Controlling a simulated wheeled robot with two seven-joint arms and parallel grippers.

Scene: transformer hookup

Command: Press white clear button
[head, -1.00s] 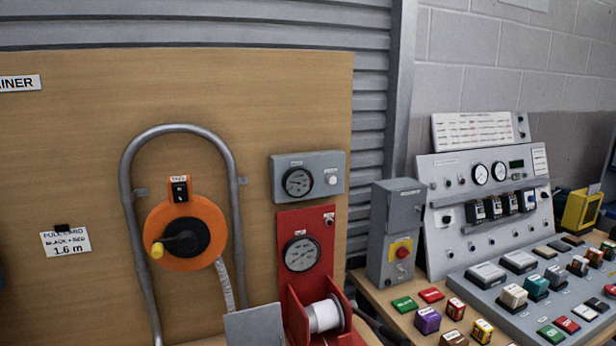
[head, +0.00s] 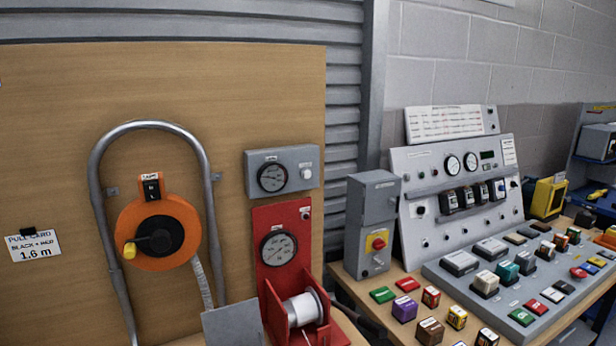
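A small round white button (head: 306,173) sits on the right side of a grey gauge box (head: 255,184) on the wooden board. Its label is too small to read, so I cannot tell if it is the clear button. A white block-shaped button (head: 487,281) stands on the sloping grey console (head: 440,274) at the right. Small pale caps also show on the upright instrument panel (head: 405,185), too small to identify. Neither of my grippers is in view.
An orange tape reel (head: 185,212) hangs inside a bent grey tube (head: 98,215). Below the gauge box is a red gauge panel (head: 266,217) with a white spool (head: 302,309). A grey switch box (head: 368,200) and several coloured blocks stand on the wooden bench (head: 352,290).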

